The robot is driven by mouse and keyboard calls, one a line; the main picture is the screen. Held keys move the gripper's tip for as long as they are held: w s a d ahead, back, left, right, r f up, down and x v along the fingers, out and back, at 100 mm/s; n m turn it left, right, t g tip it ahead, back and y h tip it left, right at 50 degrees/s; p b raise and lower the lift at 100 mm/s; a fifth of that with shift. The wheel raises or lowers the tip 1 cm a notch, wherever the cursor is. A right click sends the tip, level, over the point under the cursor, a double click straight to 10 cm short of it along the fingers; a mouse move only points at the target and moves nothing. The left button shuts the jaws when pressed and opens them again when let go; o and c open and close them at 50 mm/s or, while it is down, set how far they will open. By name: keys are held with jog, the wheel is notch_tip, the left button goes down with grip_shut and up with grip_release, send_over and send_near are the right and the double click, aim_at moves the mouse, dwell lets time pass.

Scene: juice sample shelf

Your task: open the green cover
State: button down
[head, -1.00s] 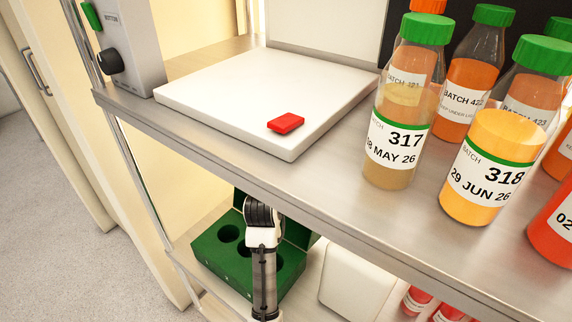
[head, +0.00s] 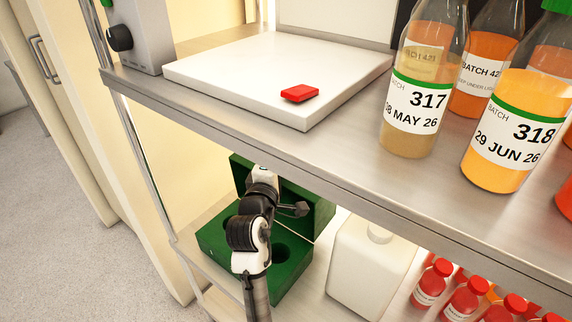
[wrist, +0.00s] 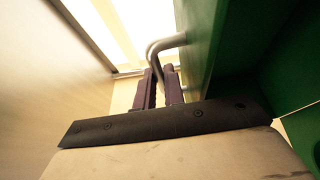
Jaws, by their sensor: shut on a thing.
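The green box (head: 214,238) stands on the lower shelf, with round holes in its top; my arm hides part of it. Its green cover (head: 318,222) stands raised at the back of the box, showing its inner side. In the wrist view the green cover (wrist: 203,35) fills the right side, with a bent metal handle (wrist: 163,43) on it. My gripper (wrist: 161,88) has its two dark fingers shut on that handle. In the head view my arm reaches over the box toward the cover, and the fingertips cannot be made out.
The upper shelf edge (head: 330,180) overhangs close above my arm. A white jug (head: 362,270) stands right of the box, with several red bottles (head: 465,300) further right. Juice bottles (head: 415,105) and a white board (head: 235,80) occupy the upper shelf.

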jog(key=shift+s+a, duration=0.1)
jog(key=c, duration=1.8)
grip_release()
jog(key=shift+o, duration=0.2)
jog(key=shift+s, duration=0.1)
